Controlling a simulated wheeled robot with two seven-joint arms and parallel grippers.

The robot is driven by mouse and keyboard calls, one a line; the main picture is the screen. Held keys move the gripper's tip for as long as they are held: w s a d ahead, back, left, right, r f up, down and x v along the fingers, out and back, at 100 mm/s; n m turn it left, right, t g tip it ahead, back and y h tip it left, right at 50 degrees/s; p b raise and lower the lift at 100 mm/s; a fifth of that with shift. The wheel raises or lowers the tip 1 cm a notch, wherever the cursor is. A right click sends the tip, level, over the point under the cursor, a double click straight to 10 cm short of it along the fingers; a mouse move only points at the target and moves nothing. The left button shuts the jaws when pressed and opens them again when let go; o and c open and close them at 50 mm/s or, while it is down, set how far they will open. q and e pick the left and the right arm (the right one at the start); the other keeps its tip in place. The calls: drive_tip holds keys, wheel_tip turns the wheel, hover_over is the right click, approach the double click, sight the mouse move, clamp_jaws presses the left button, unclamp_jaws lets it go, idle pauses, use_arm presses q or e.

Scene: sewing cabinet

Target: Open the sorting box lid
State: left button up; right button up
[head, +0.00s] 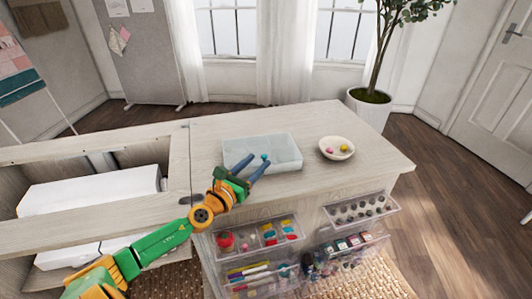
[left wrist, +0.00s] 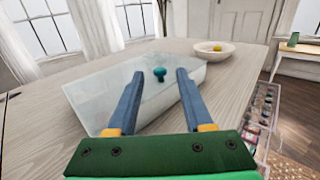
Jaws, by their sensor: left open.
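The sorting box (head: 285,148) is a pale, translucent, flat box on the cabinet top, and its lid looks closed. In the left wrist view the box (left wrist: 95,92) spreads out below and beyond my fingers. A small teal knob (head: 264,156) stands on the lid; it also shows in the left wrist view (left wrist: 159,74). My left gripper (head: 254,163) is open over the near part of the box. In the left wrist view its two blue fingers (left wrist: 160,80) point toward the knob, which appears between their tips with gaps on both sides. My right gripper is not in view.
A cream bowl (head: 337,148) with small colored items stands right of the box. Clear trays (head: 256,238) of sewing supplies hang on the cabinet front. A white machine (head: 90,190) lies in the open compartment at left. The cabinet top's right end is bare.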

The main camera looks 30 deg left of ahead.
sight(263, 157)
use_arm(q)
drive_tip(key=shift+w+f, duration=0.1)
drive_tip(key=shift+w, duration=2.25)
drive_tip(key=shift+c, duration=0.3)
clamp_jaws()
